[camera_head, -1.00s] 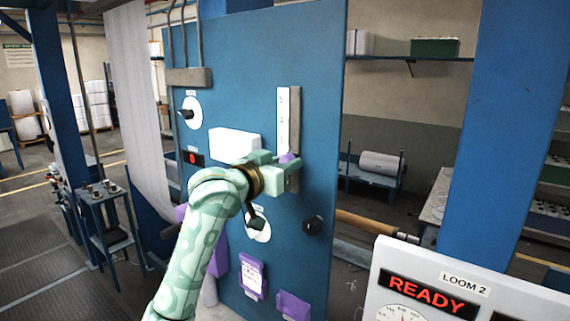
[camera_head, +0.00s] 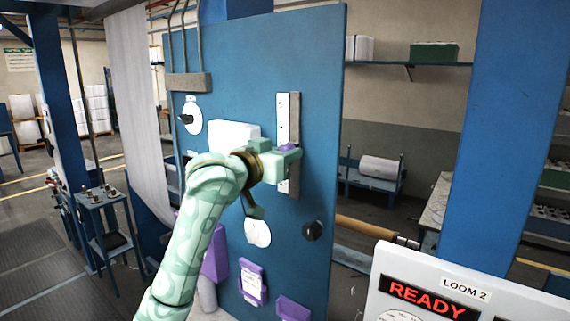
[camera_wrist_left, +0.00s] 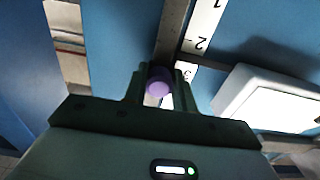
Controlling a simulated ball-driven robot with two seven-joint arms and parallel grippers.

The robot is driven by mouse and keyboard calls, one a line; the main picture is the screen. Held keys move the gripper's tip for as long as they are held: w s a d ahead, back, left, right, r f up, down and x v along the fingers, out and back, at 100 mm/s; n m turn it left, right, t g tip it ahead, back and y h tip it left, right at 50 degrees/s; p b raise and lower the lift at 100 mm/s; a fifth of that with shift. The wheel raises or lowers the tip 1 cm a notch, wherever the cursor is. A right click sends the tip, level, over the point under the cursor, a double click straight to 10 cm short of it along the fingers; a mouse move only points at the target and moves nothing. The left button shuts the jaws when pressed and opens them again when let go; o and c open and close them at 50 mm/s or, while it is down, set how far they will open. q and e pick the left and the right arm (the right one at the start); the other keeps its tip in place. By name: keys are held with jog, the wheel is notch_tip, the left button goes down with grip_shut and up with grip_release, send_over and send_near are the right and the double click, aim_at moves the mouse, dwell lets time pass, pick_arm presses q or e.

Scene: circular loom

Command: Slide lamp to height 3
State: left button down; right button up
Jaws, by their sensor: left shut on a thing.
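A purple slider knob (camera_head: 288,147) sits on the grey vertical rail (camera_head: 294,110) of the blue panel. A white number scale (camera_head: 282,112) runs along the rail's left side. My left gripper (camera_head: 287,160) is shut on the knob, at about mid-rail. In the left wrist view the purple knob (camera_wrist_left: 158,82) is between the two fingers (camera_wrist_left: 158,88). There the scale (camera_wrist_left: 203,30) shows 1, 2 and a partly covered 3, with the 3 closest to the knob. The fingers hide part of the rail and scale. My right gripper is out of view.
A white box (camera_head: 234,136) is fixed on the panel, left of the rail. A black knob (camera_head: 312,231) and purple holders (camera_head: 252,282) are lower on the panel. A LOOM 2 console (camera_head: 455,282) reading READY stands at the lower right.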

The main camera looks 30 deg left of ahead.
pick_arm(q)
jog(key=c, duration=1.1)
grip_release()
jog(key=shift+c, duration=0.2)
jog(key=shift+s, duration=0.15)
jog(key=shift+s, duration=0.1)
jog(key=s+a+b, duration=0.1)
jog(key=s+b, duration=0.9)
jog(key=s, duration=0.6)
jog(key=shift+a, duration=0.2)
